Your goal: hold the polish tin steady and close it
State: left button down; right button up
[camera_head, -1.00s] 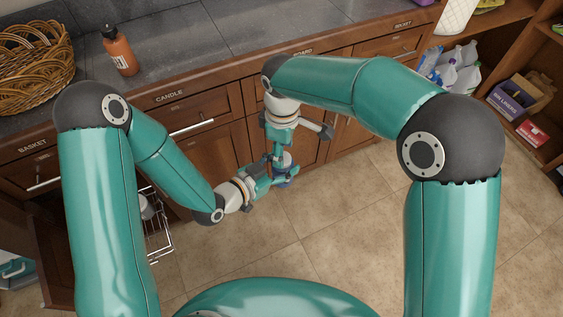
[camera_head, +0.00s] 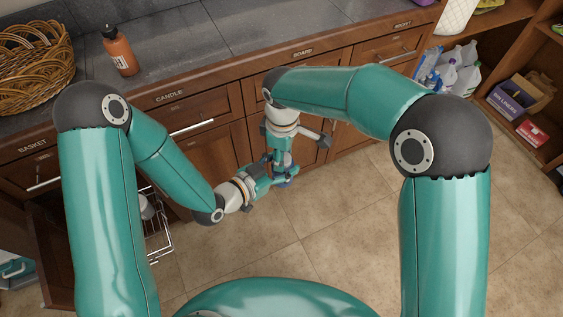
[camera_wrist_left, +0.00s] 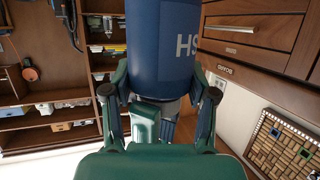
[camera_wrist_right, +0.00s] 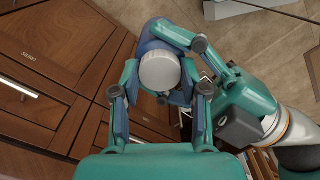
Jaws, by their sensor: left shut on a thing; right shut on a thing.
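The polish tin (camera_wrist_left: 162,45) is a dark blue cylinder with white letters, filling the top middle of the left wrist view. My left gripper (camera_head: 273,175) is shut on its body, with a finger on each side, and holds it in the air in front of the cabinets. My right gripper (camera_head: 280,155) comes down from above, close over the left one. In the right wrist view a round whitish cap (camera_wrist_right: 160,72) sits between the right fingers, which are shut on it. It lies over the tin; whether it is fully seated I cannot tell. In the head view the grippers mostly hide the tin.
A grey counter (camera_head: 190,50) over wooden drawers runs behind the arms, with an orange bottle (camera_head: 118,50) and a wicker basket (camera_head: 35,65) on it. A wire rack (camera_head: 157,228) sticks out at lower left. The tiled floor (camera_head: 350,220) is clear.

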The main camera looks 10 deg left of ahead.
jog(key=o, duration=1.4)
jog(key=shift+c, duration=0.2)
notch_tip(320, 180, up, 12)
jog(key=w+d+f+m+t+y, duration=0.1)
jog(key=w+d+f+m+y, duration=0.1)
jog(key=d+f+m, duration=0.45)
jog(key=w+d+f+m+t+y, duration=0.2)
jog(key=f+m, duration=0.2)
jog(key=f, duration=0.6)
jog(key=s+d+f+m+g, duration=0.1)
jog(key=s+d+f+m, duration=0.2)
jog(key=s+f, duration=0.5)
jog(key=s+d+f+m+g, duration=0.1)
jog(key=s+d+f+m, duration=0.2)
jog(key=s, duration=1.1)
notch_tip(320, 180, down, 6)
jog(key=shift+d+r+m, duration=0.1)
jog(key=shift+d+m, duration=0.25)
jog(key=shift+d, duration=0.6)
